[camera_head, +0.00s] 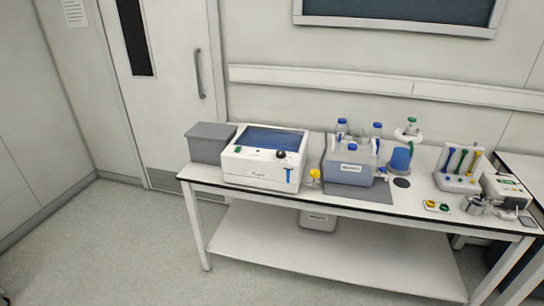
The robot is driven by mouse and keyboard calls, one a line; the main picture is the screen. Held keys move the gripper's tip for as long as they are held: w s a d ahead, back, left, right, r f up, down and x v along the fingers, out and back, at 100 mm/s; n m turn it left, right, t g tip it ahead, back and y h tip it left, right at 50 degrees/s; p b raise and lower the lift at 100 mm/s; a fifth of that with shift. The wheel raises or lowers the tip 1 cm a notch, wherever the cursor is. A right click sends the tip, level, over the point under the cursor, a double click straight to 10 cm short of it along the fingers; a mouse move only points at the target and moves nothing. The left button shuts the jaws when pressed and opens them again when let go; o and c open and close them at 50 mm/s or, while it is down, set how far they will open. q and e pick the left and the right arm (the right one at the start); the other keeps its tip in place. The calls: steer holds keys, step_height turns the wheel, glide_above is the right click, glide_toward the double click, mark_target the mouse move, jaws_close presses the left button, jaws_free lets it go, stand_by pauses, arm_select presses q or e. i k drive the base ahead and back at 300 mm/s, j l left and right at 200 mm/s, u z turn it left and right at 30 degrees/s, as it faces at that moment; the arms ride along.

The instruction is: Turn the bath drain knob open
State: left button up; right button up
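A white bath (262,178) with a dark blue window or basin on top stands on the left half of the bench. A small black knob (281,154) and a green part (238,149) sit on its upper front edge. A blue lever-like part (289,175) hangs on the right of its front face. A small yellow knob-like part (315,174) is beside its lower right corner. I cannot tell which of these is the drain knob or how it is turned. Neither of my grippers is in view.
A grey box (208,143) is left of the bath. A grey-blue unit with bottles (349,172) is close on its right. Floor (150,240) in front is clear; a door (165,80) stands behind left.

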mark_target(314, 173)
steer(key=z, duration=0.6)
steer(key=i+j+z, duration=0.2)
steer(key=z, duration=0.2)
steer(key=i+j+z, duration=0.15)
steer(key=z, duration=0.25)
steer(key=i+j+z, duration=0.1)
steer(key=j+z, duration=0.35)
steer(key=i+l, duration=0.05)
steer(key=l, duration=0.05)
